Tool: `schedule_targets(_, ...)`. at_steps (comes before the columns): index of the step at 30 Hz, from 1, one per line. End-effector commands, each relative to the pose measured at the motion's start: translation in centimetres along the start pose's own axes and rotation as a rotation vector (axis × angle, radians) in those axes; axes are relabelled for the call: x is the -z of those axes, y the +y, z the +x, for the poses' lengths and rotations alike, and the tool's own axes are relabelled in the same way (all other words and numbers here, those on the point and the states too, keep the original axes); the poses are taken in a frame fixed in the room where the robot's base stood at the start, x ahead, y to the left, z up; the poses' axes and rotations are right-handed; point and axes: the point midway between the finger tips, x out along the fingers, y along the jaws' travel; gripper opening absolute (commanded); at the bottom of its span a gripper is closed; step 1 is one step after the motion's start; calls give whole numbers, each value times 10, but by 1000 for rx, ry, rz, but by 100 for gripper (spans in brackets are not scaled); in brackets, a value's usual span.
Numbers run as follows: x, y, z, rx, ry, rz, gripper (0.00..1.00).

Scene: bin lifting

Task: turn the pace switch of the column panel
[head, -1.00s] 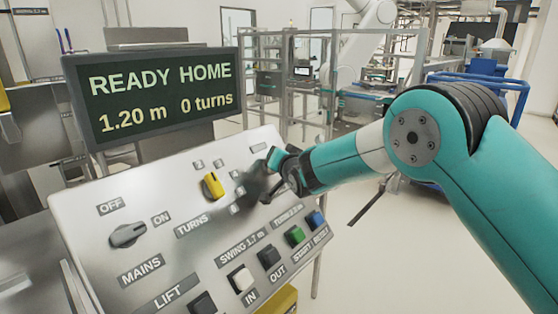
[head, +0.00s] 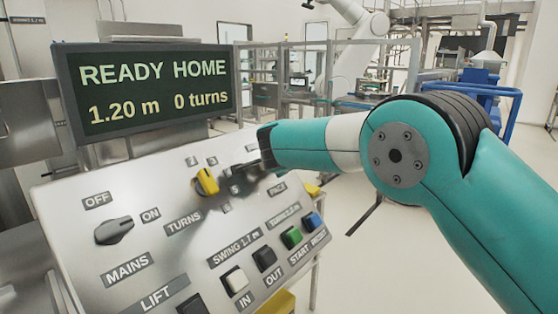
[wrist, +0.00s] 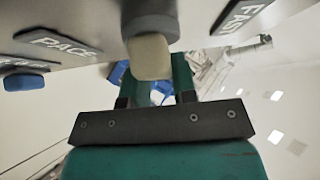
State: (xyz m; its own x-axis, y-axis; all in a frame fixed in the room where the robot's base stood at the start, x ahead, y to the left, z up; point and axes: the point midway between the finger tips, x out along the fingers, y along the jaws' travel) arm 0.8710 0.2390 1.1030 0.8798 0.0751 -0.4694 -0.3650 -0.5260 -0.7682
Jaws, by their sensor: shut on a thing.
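The column panel (head: 110,195) slopes up in front of me in the head view. In the wrist view the pace switch (wrist: 150,55) is a grey round base with a pale cream grip, between the "PACE" (wrist: 58,45) and "FAST" (wrist: 240,14) labels. My gripper (wrist: 157,72) has its two teal fingers on either side of this grip and is shut on it. In the head view my gripper (head: 250,178) is a dark blur at the panel's upper right and hides the switch. The "PACE" label shows below it.
The yellow turns switch (head: 206,182) stands close to the left of my gripper. The grey mains switch (head: 114,231) is farther left. White, black, green (head: 290,237) and blue (head: 312,221) buttons line the lower edge. The display (head: 148,92) reads "READY HOME, 1.20 m, 0 turns".

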Motion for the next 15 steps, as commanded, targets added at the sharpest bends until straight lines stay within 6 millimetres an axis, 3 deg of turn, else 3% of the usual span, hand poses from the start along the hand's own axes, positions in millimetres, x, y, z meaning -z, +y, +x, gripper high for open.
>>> schedule_targets(1, -11, 5, 1, -15, -21, 1, 2)
schedule_targets(15, -11, 6, 2, -45, -20, 31, 2)
